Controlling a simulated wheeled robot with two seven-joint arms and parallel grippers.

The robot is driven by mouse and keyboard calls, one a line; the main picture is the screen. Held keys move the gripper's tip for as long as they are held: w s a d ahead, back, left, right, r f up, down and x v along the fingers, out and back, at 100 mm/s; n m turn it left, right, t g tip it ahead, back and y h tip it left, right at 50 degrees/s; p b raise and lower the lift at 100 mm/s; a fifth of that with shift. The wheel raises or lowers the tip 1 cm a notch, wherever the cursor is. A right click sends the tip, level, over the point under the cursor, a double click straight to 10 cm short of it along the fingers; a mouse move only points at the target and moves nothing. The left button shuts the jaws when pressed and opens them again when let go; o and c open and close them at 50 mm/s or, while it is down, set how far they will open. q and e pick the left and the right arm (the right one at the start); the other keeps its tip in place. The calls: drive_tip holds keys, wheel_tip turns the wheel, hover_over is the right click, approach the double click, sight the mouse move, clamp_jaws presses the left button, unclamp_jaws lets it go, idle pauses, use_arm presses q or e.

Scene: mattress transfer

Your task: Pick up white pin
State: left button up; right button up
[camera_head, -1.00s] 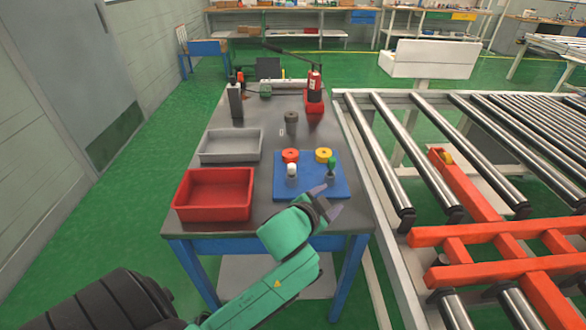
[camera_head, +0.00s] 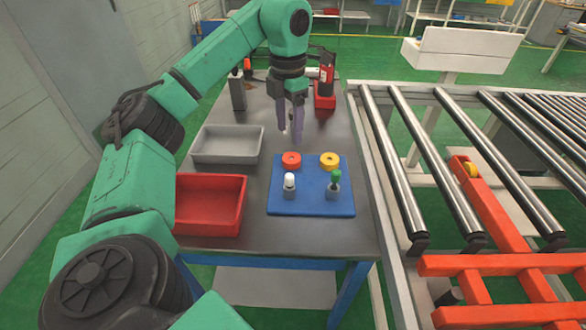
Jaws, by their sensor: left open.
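The white pin (camera_head: 289,181) stands upright in a small grey holder on the blue board (camera_head: 311,205), at its left front part. My left gripper (camera_head: 291,138) points down with its purple-grey fingers open. In the picture its fingertips are just above the red ring (camera_head: 291,159) and beyond the white pin, with nothing seen between them. I cannot tell its exact height. A green pin (camera_head: 336,177) stands in a similar holder to the right of the white one. My right gripper is not in view.
A yellow ring (camera_head: 329,159) lies at the board's back right. A red bin (camera_head: 243,209) and a grey bin (camera_head: 226,161) stand to the left. A red extinguisher-like object (camera_head: 326,75) stands at the back. A roller conveyor (camera_head: 398,170) runs along the table's right side.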

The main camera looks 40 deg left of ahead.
use_arm(q)
drive_tip(key=b, duration=0.4)
hover_over(289, 175)
wheel_tip(289, 175, down, 6)
drive_tip(key=shift+f, duration=0.15)
wheel_tip(289, 175, down, 8)
drive_tip(key=shift+r+p, duration=0.1)
drive_tip(key=shift+p, duration=0.45)
clamp_jaws()
